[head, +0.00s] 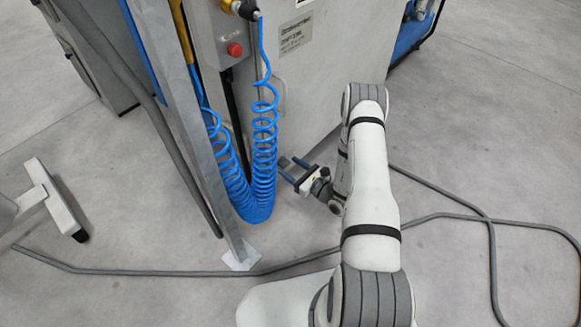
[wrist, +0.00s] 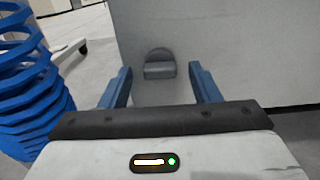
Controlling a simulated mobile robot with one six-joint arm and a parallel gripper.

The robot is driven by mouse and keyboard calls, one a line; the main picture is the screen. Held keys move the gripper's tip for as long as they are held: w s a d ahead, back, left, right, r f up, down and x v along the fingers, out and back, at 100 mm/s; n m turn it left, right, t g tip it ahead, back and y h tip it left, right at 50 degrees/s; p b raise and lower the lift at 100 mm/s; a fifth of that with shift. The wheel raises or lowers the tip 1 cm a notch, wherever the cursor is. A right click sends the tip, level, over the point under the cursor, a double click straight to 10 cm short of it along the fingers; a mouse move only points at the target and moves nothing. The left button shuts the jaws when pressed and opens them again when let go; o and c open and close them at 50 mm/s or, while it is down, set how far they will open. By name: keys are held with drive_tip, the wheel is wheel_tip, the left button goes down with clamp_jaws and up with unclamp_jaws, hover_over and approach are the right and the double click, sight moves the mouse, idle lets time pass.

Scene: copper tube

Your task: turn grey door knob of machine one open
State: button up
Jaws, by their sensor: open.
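The grey door knob (wrist: 159,66) shows in the wrist view as a rounded grey piece on the light grey panel of the machine (wrist: 230,40). It stands ahead of my gripper (wrist: 160,84), between the two blue fingers as seen from the wrist. The fingers are spread apart and hold nothing. In the head view my gripper (head: 288,171) is low beside the machine's front panel (head: 320,75). A small grey piece shows just beyond the fingers there, and whether it is the knob is hard to tell.
A coiled blue hose (head: 262,150) hangs close left of my gripper and also shows in the wrist view (wrist: 25,85). A metal post (head: 190,130) stands left of it. A red button (head: 235,49) is on the machine. Grey cables (head: 440,215) lie on the floor.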

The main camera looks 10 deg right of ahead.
drive_tip(key=shift+w+a, duration=0.45)
drive_tip(key=shift+w, duration=0.15)
drive_tip(key=c, duration=1)
